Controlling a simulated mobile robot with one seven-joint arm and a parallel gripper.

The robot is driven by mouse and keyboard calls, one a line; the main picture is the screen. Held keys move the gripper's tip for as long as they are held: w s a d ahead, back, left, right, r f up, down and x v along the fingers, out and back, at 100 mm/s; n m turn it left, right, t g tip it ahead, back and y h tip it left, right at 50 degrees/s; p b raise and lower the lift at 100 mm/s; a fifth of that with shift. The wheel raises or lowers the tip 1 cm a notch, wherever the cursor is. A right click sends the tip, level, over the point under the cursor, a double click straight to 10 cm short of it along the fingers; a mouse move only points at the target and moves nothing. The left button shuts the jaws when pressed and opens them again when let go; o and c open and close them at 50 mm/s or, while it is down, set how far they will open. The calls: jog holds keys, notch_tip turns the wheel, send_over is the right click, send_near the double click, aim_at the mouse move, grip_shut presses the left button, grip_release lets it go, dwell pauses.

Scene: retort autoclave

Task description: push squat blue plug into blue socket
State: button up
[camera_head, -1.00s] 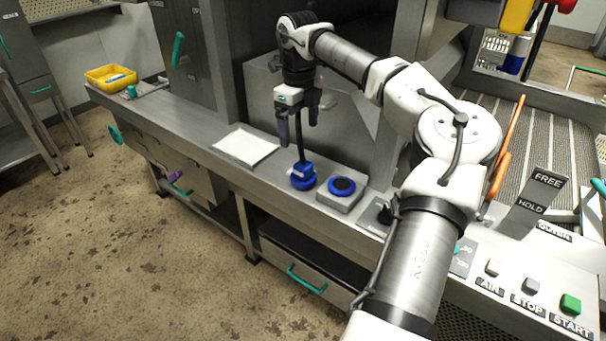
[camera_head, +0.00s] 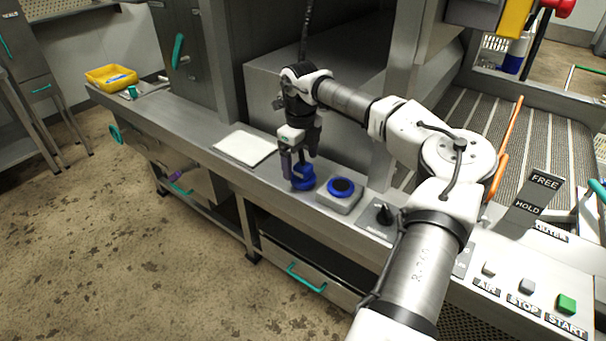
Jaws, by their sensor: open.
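The squat blue plug (camera_head: 304,181) stands on the steel ledge, with a dark cable rising from it. The blue socket (camera_head: 341,187) is a blue ring with a dark centre on a raised grey block, just right of the plug and apart from it. My gripper (camera_head: 301,166) points down at the plug, its fingers open. One finger is in front of the plug's left side, the other is above and behind it. Whether the fingers touch the plug cannot be told. The fingers hide part of the plug and its cable.
A white sheet (camera_head: 245,148) lies on the ledge left of the plug. A black knob (camera_head: 384,212) stands right of the socket. A yellow tray (camera_head: 110,76) sits at the far left end. Buttons, including green START (camera_head: 567,303), are at lower right.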

aim_at(303, 164)
jog(key=f, duration=0.2)
jog(key=f+p, duration=0.1)
jog(key=f, duration=0.1)
jog(key=shift+s+d+f, duration=0.1)
jog(key=shift+s+d, duration=0.05)
jog(key=shift+d, duration=0.15)
jog(key=c, duration=1)
notch_tip(303, 164, up, 20)
jog(key=shift+r+b, duration=0.1)
jog(key=shift+b, duration=1.1)
